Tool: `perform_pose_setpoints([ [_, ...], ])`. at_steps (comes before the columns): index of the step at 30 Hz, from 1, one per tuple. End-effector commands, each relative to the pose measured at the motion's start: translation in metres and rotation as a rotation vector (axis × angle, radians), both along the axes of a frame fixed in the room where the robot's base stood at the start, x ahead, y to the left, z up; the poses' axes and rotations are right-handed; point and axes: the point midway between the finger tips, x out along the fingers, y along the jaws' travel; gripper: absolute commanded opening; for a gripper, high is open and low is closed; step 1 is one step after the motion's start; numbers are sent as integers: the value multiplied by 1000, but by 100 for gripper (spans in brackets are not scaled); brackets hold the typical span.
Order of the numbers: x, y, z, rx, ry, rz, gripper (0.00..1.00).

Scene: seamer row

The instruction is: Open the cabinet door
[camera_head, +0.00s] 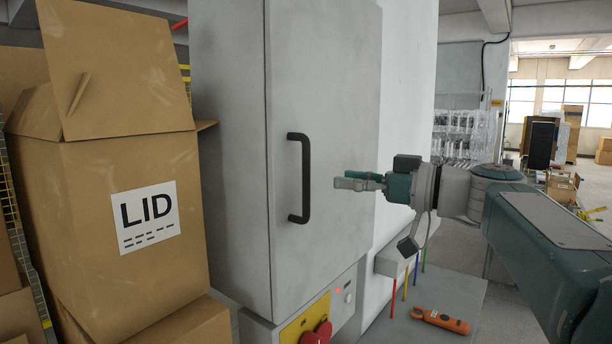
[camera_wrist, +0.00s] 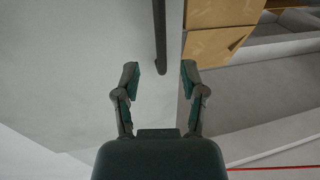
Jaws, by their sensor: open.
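The grey cabinet door (camera_head: 335,110) is in the middle of the head view and looks shut. Its black vertical handle (camera_head: 304,178) is near the door's left edge. My gripper (camera_head: 345,182) is level with the handle, to its right and apart from it, with its fingers pointing left toward it. In the wrist view my gripper (camera_wrist: 160,75) is open and empty. There the dark handle (camera_wrist: 160,38) shows beyond the fingertips, in line with the gap between them. The cabinet door (camera_wrist: 85,50) fills the left of that view.
A cardboard box marked LID (camera_head: 140,215) stands close on the left of the cabinet. An orange tool (camera_head: 440,320) lies on a grey surface at the lower right.

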Motion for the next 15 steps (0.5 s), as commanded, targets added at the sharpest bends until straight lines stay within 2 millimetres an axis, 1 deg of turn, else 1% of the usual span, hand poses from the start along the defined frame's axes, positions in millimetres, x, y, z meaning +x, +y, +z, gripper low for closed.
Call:
perform_pose_setpoints([
  [1,5,11,0,0,1,5,54],
  [3,10,23,-1,0,2,5,54],
  [9,26,52,-1,0,4,3,54],
  [12,31,62,-1,0,4,1,54],
  [15,33,67,-1,-1,3,0,54],
])
